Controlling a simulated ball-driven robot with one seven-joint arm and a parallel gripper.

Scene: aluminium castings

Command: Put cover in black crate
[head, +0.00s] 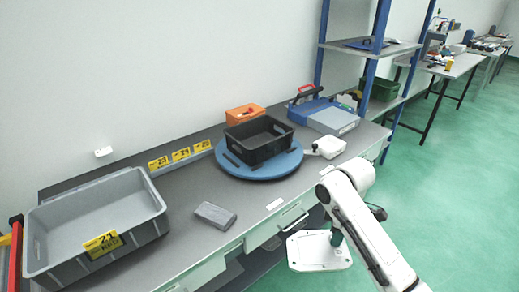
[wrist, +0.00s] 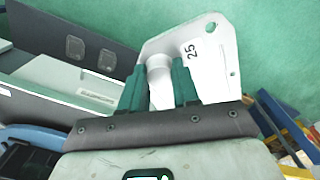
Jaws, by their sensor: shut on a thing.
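The cover is a pale plate (head: 312,256) with a round boss, holes and the number 25, seen close in the wrist view (wrist: 215,55). My gripper (head: 337,238) has its green fingers (wrist: 160,80) shut on the cover's boss. It holds the cover off the front edge of the bench, over the green floor. The black crate (head: 266,153) stands on a blue round turntable (head: 262,174) on the bench, up and left of my gripper in the head view. Its visible inside looks empty.
A grey crate (head: 150,232) labelled 21 stands at the bench's left. A grey block (head: 214,215) lies nearby. A white device (head: 330,147), an orange case (head: 245,114) and a blue-grey box (head: 333,120) surround the turntable. A drawer (head: 292,214) shows at the bench front.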

